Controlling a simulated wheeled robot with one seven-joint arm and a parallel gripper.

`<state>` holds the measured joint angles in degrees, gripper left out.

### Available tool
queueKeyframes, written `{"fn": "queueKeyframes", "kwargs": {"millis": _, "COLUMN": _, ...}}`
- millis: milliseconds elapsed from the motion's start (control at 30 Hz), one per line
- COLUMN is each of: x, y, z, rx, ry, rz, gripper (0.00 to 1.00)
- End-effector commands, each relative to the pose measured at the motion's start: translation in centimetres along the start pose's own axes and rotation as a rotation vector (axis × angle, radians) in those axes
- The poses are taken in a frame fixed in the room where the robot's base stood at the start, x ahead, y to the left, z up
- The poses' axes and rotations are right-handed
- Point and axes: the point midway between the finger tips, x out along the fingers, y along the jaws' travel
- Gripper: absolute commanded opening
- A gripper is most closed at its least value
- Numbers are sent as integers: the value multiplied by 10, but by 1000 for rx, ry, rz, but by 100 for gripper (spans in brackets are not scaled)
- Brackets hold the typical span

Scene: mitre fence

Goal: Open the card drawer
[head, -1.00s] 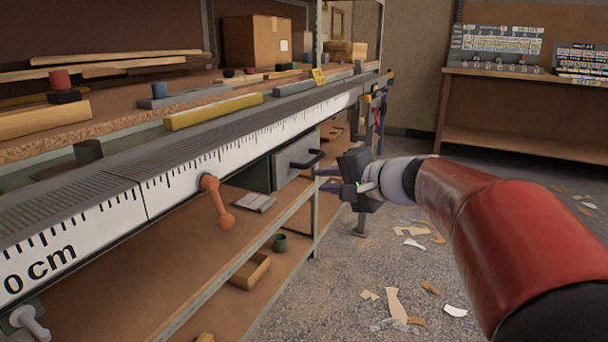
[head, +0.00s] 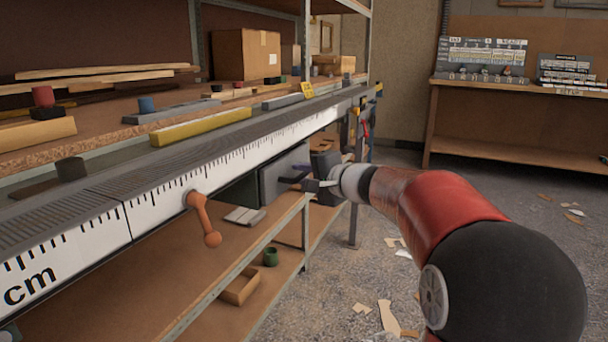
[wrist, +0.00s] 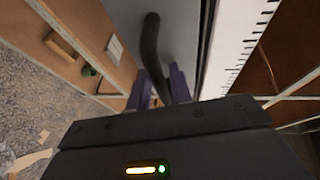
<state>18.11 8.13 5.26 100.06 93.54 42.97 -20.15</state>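The card drawer (head: 272,182) is a grey box front under the long ruler fence, with a dark bar handle. In the wrist view the curved black handle (wrist: 150,45) stands out from the grey drawer front (wrist: 185,30). My gripper (head: 296,176) is at the drawer front in the head view and hides most of the handle. In the wrist view the purple fingers of my gripper (wrist: 160,88) are apart, one on each side of the handle's near end. I cannot tell whether either finger touches it. The drawer looks shut.
The ruler fence (head: 165,195) runs just above the drawer, with an orange lever (head: 204,218) hanging from it. A wooden shelf (head: 150,275) lies below, holding a grey plate (head: 244,215). The floor (head: 340,270) to the right has scattered scraps but is otherwise open.

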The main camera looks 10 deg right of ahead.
Motion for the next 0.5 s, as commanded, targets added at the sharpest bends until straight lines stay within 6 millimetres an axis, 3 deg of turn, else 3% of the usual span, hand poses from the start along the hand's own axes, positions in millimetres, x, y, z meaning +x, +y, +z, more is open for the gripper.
{"fn": "queueKeyframes", "kwargs": {"millis": 67, "x": 0, "y": 0, "z": 0, "rx": 0, "ry": 0, "rz": 0, "gripper": 21}}
{"fn": "queueKeyframes", "kwargs": {"millis": 267, "x": 0, "y": 0, "z": 0, "rx": 0, "ry": 0, "rz": 0, "gripper": 0}}
{"fn": "queueKeyframes", "kwargs": {"millis": 500, "x": 0, "y": 0, "z": 0, "rx": 0, "ry": -1, "rz": 0, "gripper": 0}}
